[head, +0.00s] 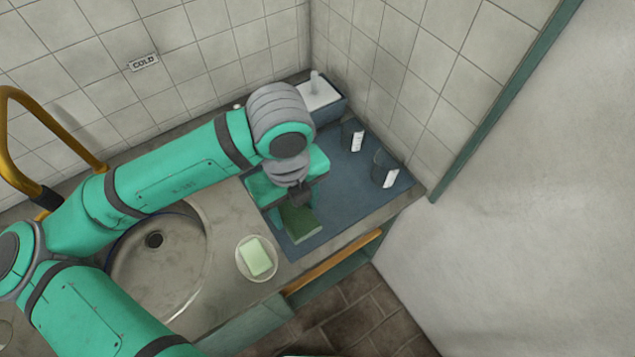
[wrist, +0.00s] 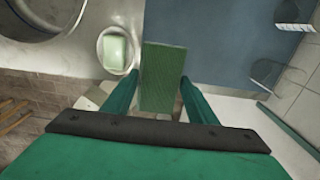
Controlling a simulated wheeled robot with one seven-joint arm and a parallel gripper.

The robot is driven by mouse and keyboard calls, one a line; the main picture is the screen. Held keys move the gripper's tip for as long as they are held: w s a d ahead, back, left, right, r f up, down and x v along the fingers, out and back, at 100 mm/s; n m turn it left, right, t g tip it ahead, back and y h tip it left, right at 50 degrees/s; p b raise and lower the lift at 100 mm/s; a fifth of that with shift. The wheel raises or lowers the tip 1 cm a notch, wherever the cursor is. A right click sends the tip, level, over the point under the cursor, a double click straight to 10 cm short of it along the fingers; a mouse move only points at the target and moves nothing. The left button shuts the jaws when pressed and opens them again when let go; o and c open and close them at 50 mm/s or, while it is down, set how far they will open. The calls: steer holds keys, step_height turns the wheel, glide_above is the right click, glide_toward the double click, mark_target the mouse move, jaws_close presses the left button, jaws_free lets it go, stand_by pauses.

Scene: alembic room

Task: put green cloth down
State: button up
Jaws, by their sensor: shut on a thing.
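The green cloth (head: 301,224) is a dark green folded rectangle. It shows over the near left part of the blue mat (head: 345,190) in the head view. In the wrist view the cloth (wrist: 163,77) stands between the two green fingers. My gripper (wrist: 157,85) is shut on the cloth. In the head view my gripper (head: 296,205) is over the left side of the mat, partly hidden by my wrist. I cannot tell whether the cloth touches the mat.
A pale green soap on a white dish (head: 242,268) is left of the mat. Two clear glasses with white labels, one of them here (head: 383,170), stand at the mat's right. A dark box with a white top (head: 320,98) is at the back. A sink (head: 160,265) lies left.

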steer(key=w+d+f, duration=0.1)
steer(key=w+f, duration=0.1)
steer(key=w, duration=0.1)
steer(key=w+d+f, duration=0.1)
steer(key=w+f, duration=0.2)
steer(key=w+d+f, duration=0.1)
steer(key=w+f, duration=0.2)
steer(key=shift+d, duration=0.35)
steer(key=shift+w+d+f, duration=0.1)
steer(key=shift+w+f, duration=0.05)
steer(key=shift+f, duration=0.8)
steer(key=shift+w+f, duration=0.1)
steer(key=shift+f, duration=0.85)
steer(key=o, duration=1.1)
steer(key=shift+f, duration=0.1)
step_height(320, 180, up, 12)
steer(key=shift+r, duration=0.15)
